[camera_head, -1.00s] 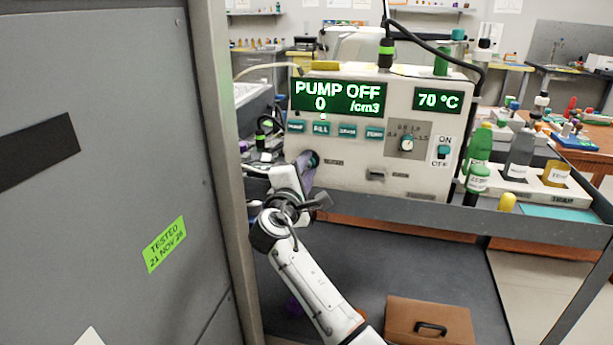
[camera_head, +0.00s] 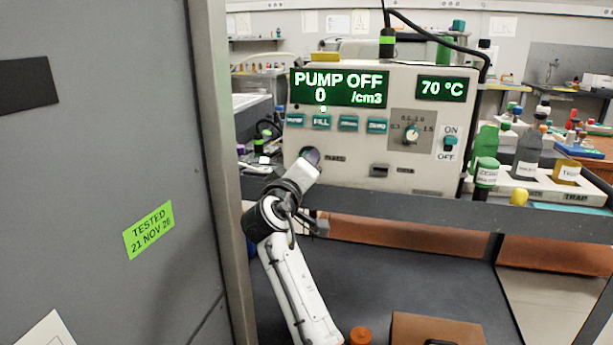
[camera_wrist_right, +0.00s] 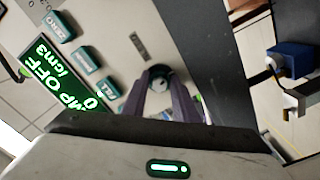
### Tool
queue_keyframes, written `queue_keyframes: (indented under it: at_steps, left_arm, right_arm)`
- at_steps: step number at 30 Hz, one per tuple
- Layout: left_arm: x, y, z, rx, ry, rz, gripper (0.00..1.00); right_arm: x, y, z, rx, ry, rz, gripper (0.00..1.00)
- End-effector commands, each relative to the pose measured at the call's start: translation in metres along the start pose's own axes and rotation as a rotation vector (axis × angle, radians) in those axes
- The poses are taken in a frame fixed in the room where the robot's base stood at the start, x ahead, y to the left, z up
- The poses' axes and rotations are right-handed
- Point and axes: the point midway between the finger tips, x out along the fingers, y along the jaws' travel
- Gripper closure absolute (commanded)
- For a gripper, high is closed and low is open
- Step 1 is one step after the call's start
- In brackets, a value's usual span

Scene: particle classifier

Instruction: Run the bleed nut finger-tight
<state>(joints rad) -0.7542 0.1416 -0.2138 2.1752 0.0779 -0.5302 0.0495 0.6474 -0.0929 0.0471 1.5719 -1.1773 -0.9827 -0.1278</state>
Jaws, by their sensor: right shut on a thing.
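The particle counter (camera_head: 400,165) is a white box on a dark cart. Its display reads PUMP OFF, 0 /cm3 and 70 °C. The bleed nut (camera_wrist_right: 160,73) looks like a small dark round part on the front panel in the right wrist view. My right gripper (camera_wrist_right: 160,82) has its two grey-purple fingers on either side of the nut, closed on it. My left gripper is not in view.
A grey cabinet side (camera_head: 100,110) fills the left, close to my arm. Several bottles, one a green bottle (camera_head: 486,172), stand right of the counter. A brown case (camera_head: 435,328) lies on the lower shelf. A blue block (camera_wrist_right: 294,58) shows at the wrist view's right.

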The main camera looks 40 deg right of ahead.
Motion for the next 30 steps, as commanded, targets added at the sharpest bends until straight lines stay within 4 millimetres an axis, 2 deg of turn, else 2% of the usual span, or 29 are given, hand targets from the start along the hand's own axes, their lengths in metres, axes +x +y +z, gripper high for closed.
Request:
queue_keyframes:
  at_steps: [1, 13, 30]
  left_arm:
    - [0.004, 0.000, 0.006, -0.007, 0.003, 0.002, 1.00]
    - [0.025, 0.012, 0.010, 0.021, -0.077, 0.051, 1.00]
    - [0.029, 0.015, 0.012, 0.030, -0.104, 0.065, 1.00]
  right_arm:
    - [-0.002, -0.009, 0.005, 0.040, -0.006, -0.011, 0.96]
    - [-0.002, -0.008, 0.002, 0.296, -0.006, -0.010, 0.96]
    - [-0.002, -0.006, 0.001, 0.372, -0.005, -0.009, 0.96]
